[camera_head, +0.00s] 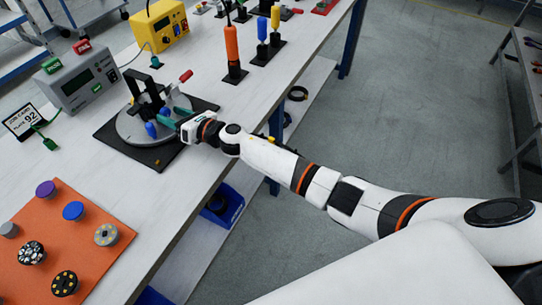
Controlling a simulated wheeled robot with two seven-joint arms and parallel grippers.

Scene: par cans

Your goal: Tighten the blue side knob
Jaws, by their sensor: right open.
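A round grey plate (130,128) with a black upright bracket (135,90) on it sits on a black square mat (112,142) on the bench. Two blue knob-like parts show there: one (151,130) low at the front and one (165,112) just behind it. I cannot tell for sure which is the side knob. My right gripper (168,117) reaches in from the right with its teal fingers open, close beside these blue parts. Contact is too small to make out. My left gripper is not in view.
An orange mat (60,240) with several round pieces lies at the front left. A grey meter (85,80) and a yellow box (160,28) stand behind. Upright handled tools on black bases, one orange (231,45), stand at the back. The bench edge runs under my right arm.

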